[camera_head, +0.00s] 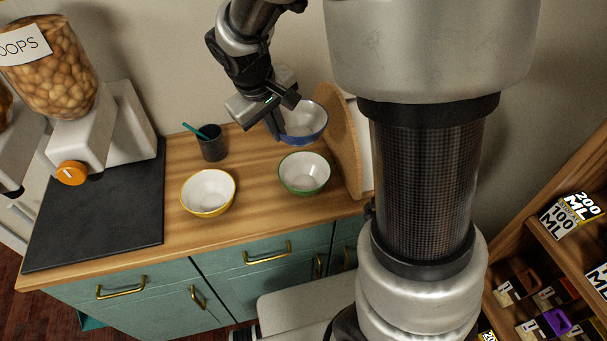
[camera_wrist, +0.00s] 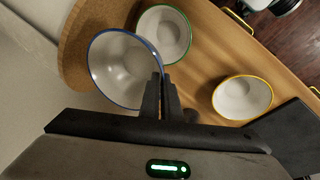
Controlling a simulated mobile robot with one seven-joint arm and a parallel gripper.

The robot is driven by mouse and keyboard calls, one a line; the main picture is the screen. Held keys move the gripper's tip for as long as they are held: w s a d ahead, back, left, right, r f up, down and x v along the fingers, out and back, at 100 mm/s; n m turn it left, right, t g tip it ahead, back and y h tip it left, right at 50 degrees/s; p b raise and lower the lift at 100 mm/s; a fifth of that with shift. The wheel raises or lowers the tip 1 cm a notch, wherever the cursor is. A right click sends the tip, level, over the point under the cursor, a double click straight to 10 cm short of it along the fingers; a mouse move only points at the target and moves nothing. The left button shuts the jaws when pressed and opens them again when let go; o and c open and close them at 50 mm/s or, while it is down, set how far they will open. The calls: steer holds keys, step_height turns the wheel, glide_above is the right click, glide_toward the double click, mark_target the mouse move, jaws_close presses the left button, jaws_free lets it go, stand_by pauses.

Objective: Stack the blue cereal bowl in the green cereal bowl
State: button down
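The blue-rimmed cereal bowl (camera_head: 305,120) is white inside and hangs by its left rim from my gripper (camera_head: 278,132), behind the green bowl in the head view. In the wrist view my gripper (camera_wrist: 163,80) has its fingers close together on the rim of the blue bowl (camera_wrist: 122,72), which looks large and raised above the counter. The green-rimmed cereal bowl (camera_head: 304,174) sits upright and empty on the wooden counter. It also shows in the wrist view (camera_wrist: 165,34), partly overlapped by the blue bowl.
A yellow-rimmed bowl (camera_head: 208,193) stands left of the green bowl. A dark cup (camera_head: 213,147) with a teal utensil is behind it. A rounded wooden board (camera_head: 345,135) stands right of the bowls. A cereal dispenser (camera_head: 95,130) and black mat (camera_head: 105,205) are at left.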

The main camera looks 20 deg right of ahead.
steer(key=s, duration=0.3)
glide_above(286, 183)
step_height(286, 183, down, 6)
steer(key=shift+r+b, duration=0.15)
steer(key=shift+b, duration=0.15)
steer(key=shift+f+b, duration=0.3)
steer(key=shift+f, duration=1.75)
steer(key=shift+f+b, duration=0.4)
steer(key=shift+b, duration=0.1)
steer(key=shift+f, duration=0.2)
